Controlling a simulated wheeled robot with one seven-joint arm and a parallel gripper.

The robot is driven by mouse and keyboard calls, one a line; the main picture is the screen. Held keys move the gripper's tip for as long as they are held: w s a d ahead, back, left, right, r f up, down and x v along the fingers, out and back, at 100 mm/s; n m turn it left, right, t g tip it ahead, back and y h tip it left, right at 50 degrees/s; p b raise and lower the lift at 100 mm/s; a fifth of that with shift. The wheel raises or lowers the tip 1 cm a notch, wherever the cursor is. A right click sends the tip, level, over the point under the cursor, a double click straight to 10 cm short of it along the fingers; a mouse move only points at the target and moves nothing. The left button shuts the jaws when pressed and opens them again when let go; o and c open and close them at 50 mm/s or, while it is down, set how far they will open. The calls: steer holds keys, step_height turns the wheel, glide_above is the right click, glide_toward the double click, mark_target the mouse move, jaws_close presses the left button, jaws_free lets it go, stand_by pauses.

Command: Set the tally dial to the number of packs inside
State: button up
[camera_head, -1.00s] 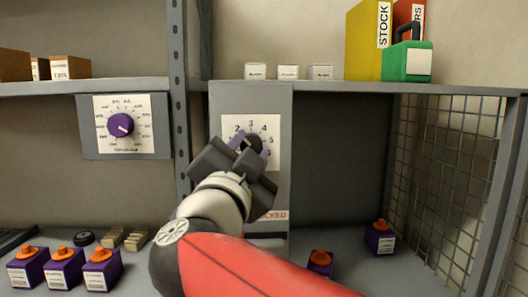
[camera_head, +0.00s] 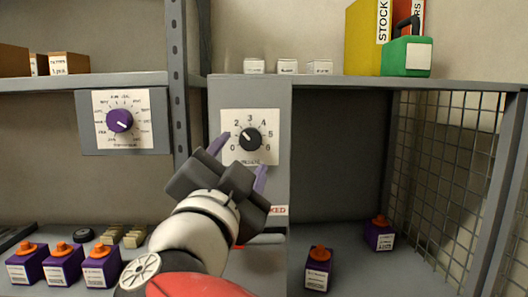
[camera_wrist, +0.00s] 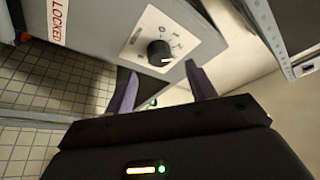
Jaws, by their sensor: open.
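The tally dial is a black knob (camera_head: 250,139) on a white plate (camera_head: 270,152) numbered around its edge, on a grey panel. I cannot read its pointer surely. The knob also shows in the wrist view (camera_wrist: 159,53), beyond my fingers. My gripper (camera_head: 240,161) is open and empty, just below and in front of the dial, apart from it. Its two purple fingers also show in the wrist view (camera_wrist: 162,87). Inside the mesh-sided bay right of the panel I see two purple packs with orange tops, one in front (camera_head: 317,272) and one farther back (camera_head: 379,235).
A second dial with a purple knob (camera_head: 120,120) is on the left. Three similar packs (camera_head: 62,266) stand outside the bay at lower left. A wire mesh wall (camera_head: 445,180) bounds the bay's right. Small white boxes (camera_head: 287,66) and a green case (camera_head: 406,57) sit above.

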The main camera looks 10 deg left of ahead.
steer(key=v, duration=0.3)
steer(key=w+d+f+n+g+y, duration=0.2)
steer(key=d+f+n+g+y, duration=0.15)
steer(key=d+f+n, duration=0.4)
steer(key=w+d+f+n+g+y, duration=0.25)
steer(key=d+f+n+g, duration=0.2)
steer(key=f, duration=0.55)
steer(key=s+d+f+m+g+h, duration=0.1)
steer(key=s+d+f+g+h, duration=0.1)
steer(key=s+d+f+g, duration=0.2)
steer(key=s+d+f+m+g+h, duration=0.2)
steer(key=s+d+f, duration=0.5)
steer(key=d+f, duration=0.4)
steer(key=shift+f+g+h, duration=0.3)
steer(key=shift+g+h, duration=0.3)
steer(key=shift+g, duration=0.3)
